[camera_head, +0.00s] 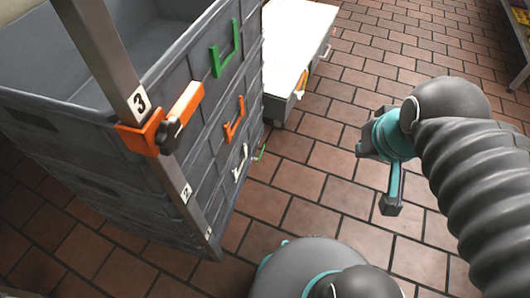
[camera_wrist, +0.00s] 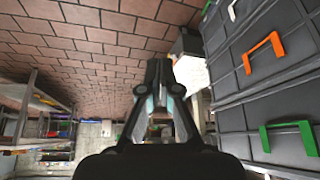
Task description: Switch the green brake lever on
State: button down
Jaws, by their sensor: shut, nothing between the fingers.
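A small green piece (camera_head: 261,152), likely the brake lever, shows low at the right foot of the grey crate stack (camera_head: 205,100) in the head view. A green bit (camera_wrist: 206,5) is also at the top edge of the wrist view, too small to tell for sure. My gripper (camera_wrist: 160,75) is shut and empty in the wrist view, pointing over the tiled floor with the stack to its right. In the head view my arm's end is right of the stack, well apart from the green piece; the fingers are hard to make out there.
The stack's side carries a green handle (camera_head: 225,50), an orange handle (camera_head: 235,120) and a white handle (camera_head: 240,163). An orange clamp (camera_head: 160,127) grips its corner post. A white-topped cabinet (camera_head: 293,45) stands behind. The brick-tiled floor (camera_head: 320,165) between stack and arm is clear.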

jog(key=w+a+f+m+g+y+b, duration=0.1)
jog(key=w+a+f+m+g+y, duration=0.3)
jog(key=w+f, duration=0.8)
jog(key=w+a+f+m+g+y+b, duration=0.15)
jog(key=w+a+f+m+y, duration=0.55)
jog(key=w, duration=0.9)
jog(key=w+f+m+t+y, duration=0.1)
jog(key=w+f+m, duration=0.1)
jog(key=f, duration=1)
jog(key=w+f+m+t+y, duration=0.1)
jog(key=w+f+m, duration=0.2)
jog(key=f, duration=0.9)
jog(key=w+f+m+t, duration=0.1)
jog(key=f+m, duration=0.3)
jog(key=f, duration=0.9)
jog(key=shift+w+d+m+y, duration=0.3)
jog(key=shift+w+y, duration=0.1)
jog(key=shift+w, duration=0.35)
jog(key=x, duration=1)
jog(key=shift+a+b, duration=0.1)
jog(key=shift+b, duration=0.25)
jog(key=shift+r+p, duration=0.5)
jog(key=shift+r, duration=1.6)
